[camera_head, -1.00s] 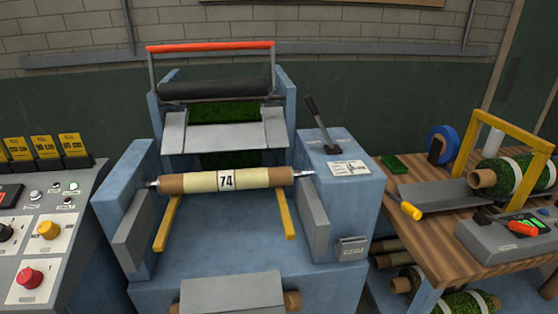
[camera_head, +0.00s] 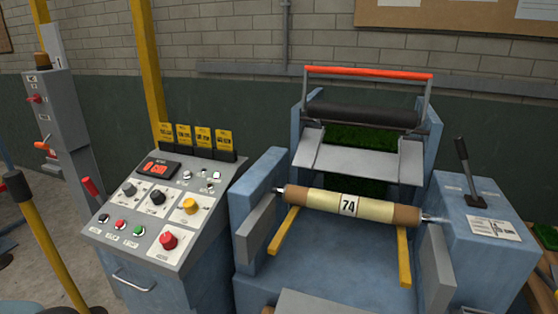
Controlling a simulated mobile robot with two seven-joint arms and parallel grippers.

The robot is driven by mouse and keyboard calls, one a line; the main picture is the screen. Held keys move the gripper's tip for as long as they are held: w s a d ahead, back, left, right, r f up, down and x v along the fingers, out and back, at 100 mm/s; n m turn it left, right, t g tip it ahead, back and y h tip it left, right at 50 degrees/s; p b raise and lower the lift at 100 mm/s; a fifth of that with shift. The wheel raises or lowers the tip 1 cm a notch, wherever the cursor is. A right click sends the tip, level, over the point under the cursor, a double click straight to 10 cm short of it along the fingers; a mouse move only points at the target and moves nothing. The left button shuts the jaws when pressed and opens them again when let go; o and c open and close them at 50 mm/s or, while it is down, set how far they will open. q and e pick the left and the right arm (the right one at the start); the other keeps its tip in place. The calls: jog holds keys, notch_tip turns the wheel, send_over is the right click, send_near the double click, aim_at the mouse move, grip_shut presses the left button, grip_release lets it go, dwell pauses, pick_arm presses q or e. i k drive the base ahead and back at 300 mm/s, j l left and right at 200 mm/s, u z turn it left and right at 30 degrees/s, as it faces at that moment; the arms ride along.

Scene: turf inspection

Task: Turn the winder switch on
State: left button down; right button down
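The grey sloped control panel (camera_head: 140,240) stands left of the blue winding machine (camera_head: 262,195). It carries a grey knob (camera_head: 129,188), a black knob (camera_head: 157,197), a yellow knob (camera_head: 190,205) and a large red knob (camera_head: 168,240). A display with red figures (camera_head: 156,168) and small buttons and lights are also on it. The labels are too small to read, so I cannot tell which control is the winder switch or how it is set. The machine holds a roll marked 74 (camera_head: 348,206). Neither gripper is in view.
Several yellow tags (camera_head: 184,135) stand along the panel's back edge. A black lever (camera_head: 465,170) rises from the machine's right side. A grey post with a switch box (camera_head: 60,110) and a yellow post (camera_head: 50,245) stand at left. Bare floor shows left of the panel.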

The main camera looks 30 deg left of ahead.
aim_at(169, 242)
jog(key=u, duration=1.6)
